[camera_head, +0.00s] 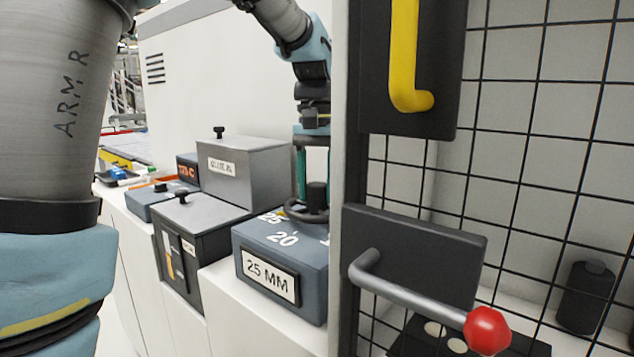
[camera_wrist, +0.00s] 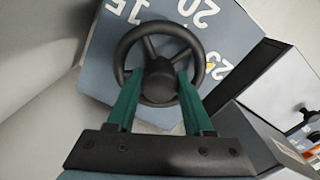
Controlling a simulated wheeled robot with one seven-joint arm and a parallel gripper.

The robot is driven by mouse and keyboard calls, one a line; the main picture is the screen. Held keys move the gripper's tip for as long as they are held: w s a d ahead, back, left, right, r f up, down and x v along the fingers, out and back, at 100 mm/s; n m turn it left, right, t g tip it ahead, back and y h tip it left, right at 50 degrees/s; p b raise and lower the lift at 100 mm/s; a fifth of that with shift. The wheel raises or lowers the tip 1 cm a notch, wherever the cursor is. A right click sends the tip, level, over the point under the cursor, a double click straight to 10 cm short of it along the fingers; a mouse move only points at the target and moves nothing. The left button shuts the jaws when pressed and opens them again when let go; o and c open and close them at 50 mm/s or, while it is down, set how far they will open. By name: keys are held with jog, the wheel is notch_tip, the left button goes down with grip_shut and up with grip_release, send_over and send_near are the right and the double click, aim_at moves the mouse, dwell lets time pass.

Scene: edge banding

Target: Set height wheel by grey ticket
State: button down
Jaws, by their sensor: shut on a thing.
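The black height wheel (camera_head: 306,212) sits on top of a blue-grey box (camera_head: 255,248) with white scale numbers and a front plate reading "25 MM". In the wrist view the wheel (camera_wrist: 125,50) shows its spokes and hub, with 15, 20 and a partly covered number, probably 25, around it. A small yellow mark lies by that last number, at the rim. My gripper (camera_head: 315,182) points down over the wheel. Its green fingers (camera_wrist: 158,80) are shut on the hub, one on each side. I cannot make out a grey ticket for certain; a dark box (camera_head: 200,240) bears yellow and pale slips.
A grey lidded box (camera_head: 245,165) with a label stands behind the wheel box. At right, a black wire mesh guard (camera_head: 545,130) carries a yellow handle (camera_head: 404,60) and a lever with a red knob (camera_head: 487,330). The guard's post stands close beside the wheel.

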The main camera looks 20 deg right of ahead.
aim_at(316, 184)
jog(key=shift+m, duration=0.5)
jog(key=shift+c, duration=1.4)
grip_release()
notch_tip(316, 184, up, 11)
jog(key=shift+b, duration=0.4)
jog(key=shift+f, duration=0.15)
